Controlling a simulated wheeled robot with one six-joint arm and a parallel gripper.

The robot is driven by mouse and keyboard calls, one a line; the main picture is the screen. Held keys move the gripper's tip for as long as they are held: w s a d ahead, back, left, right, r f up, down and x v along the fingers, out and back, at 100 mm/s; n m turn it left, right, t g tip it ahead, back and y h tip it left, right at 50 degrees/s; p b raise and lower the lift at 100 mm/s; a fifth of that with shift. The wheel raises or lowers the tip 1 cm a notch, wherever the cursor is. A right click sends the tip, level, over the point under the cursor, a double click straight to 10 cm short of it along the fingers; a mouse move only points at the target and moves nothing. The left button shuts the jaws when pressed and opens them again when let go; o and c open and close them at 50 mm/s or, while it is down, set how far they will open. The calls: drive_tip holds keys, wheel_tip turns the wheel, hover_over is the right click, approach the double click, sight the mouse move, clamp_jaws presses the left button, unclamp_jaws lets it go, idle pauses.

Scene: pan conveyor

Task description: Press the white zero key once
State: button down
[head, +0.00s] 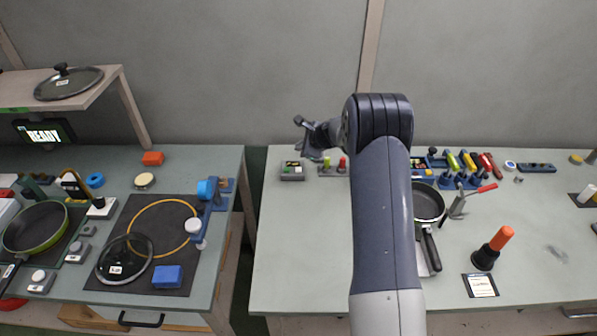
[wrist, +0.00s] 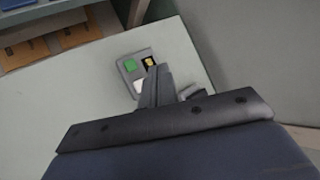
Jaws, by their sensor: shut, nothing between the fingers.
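A small grey key box (head: 292,176) sits near the back left of the right-hand table. In the wrist view the key box (wrist: 122,64) carries a green key (wrist: 131,66), a black patch with a yellow mark (wrist: 149,62) and a white key (wrist: 139,86). The white key is partly hidden behind my fingers, and no zero is readable on it. My gripper (head: 304,150) is shut and empty above the back of the table, close to the box. In the wrist view my gripper's fingertips (wrist: 160,70) overlap the box's near right corner; I cannot tell the gap.
A block with green and red buttons (head: 333,170) stands just right of the key box. A pan (head: 428,207) and an orange-handled tool (head: 490,250) are farther right. The table's front left is clear. A gap separates it from the left table (head: 232,170).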

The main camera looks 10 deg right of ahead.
sight(301, 170)
wheel_tip(301, 170, down, 7)
drive_tip(key=b, duration=0.4)
drive_tip(key=shift+r+b, duration=0.1)
drive_tip(key=shift+b, duration=0.25)
idle(1.5)
drive_tip(key=shift+f+b, duration=0.45)
drive_tip(key=shift+b, duration=0.1)
drive_tip(key=shift+f+b, duration=0.45)
idle(0.5)
drive_tip(key=shift+r, duration=0.1)
drive_tip(key=shift+r+p, duration=0.6)
drive_tip(key=shift+r, duration=0.2)
drive_tip(key=shift+r+p, duration=1.85)
drive_tip(key=shift+r, duration=0.75)
